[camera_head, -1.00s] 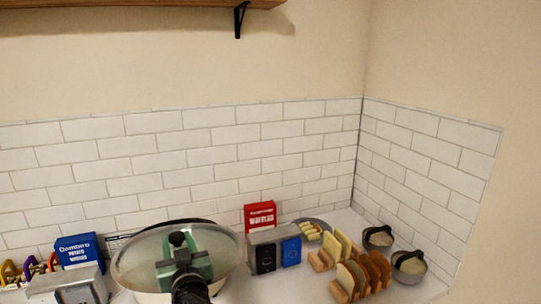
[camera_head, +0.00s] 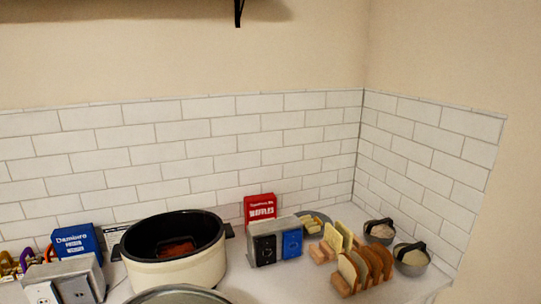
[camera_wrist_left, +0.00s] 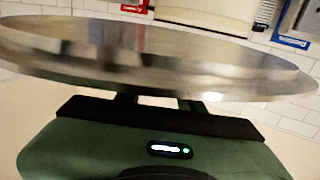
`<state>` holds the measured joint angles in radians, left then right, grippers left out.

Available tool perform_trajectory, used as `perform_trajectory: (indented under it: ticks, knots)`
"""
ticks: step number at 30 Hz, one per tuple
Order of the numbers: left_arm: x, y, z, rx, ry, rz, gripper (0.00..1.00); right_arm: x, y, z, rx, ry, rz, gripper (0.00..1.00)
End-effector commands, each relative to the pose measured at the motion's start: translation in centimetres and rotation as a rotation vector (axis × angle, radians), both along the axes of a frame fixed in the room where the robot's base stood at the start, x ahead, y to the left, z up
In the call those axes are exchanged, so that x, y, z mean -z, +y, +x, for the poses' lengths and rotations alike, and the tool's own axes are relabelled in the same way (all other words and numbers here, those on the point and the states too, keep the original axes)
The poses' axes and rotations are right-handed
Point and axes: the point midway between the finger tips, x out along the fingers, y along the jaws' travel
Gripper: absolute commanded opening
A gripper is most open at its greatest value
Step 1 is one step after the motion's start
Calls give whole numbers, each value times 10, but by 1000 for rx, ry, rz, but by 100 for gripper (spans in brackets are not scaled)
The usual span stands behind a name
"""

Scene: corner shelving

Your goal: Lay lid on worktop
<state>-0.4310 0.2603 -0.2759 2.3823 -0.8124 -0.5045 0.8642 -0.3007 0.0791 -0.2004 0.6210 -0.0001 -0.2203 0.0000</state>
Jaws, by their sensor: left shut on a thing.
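The lid (camera_head: 180,295) is a round disc with a metal rim. Only its far edge shows at the bottom of the head view, in front of the pot and apart from it. In the left wrist view the lid (camera_wrist_left: 150,55) spans the frame edge-on. My left gripper (camera_wrist_left: 157,100) is shut on the lid; its grip point is mostly hidden under the rim. The worktop (camera_head: 250,285) is white, with a bare strip right of the lid. The cream pot (camera_head: 178,268) stands uncovered, with reddish-brown food inside. My right gripper is not in view.
Bread racks (camera_head: 362,268) and two bowls (camera_head: 411,258) fill the right corner.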

Motion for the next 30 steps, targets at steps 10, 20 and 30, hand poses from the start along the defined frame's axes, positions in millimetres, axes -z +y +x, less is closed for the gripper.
perform_trajectory:
  ticks: [10,20,30]
  knots:
    - [72,0,0,0,-4,0,0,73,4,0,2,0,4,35]
    - [89,-2,-23,-2,-5,-24,0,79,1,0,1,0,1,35]
    - [107,0,-75,-3,-2,-7,0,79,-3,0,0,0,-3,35]
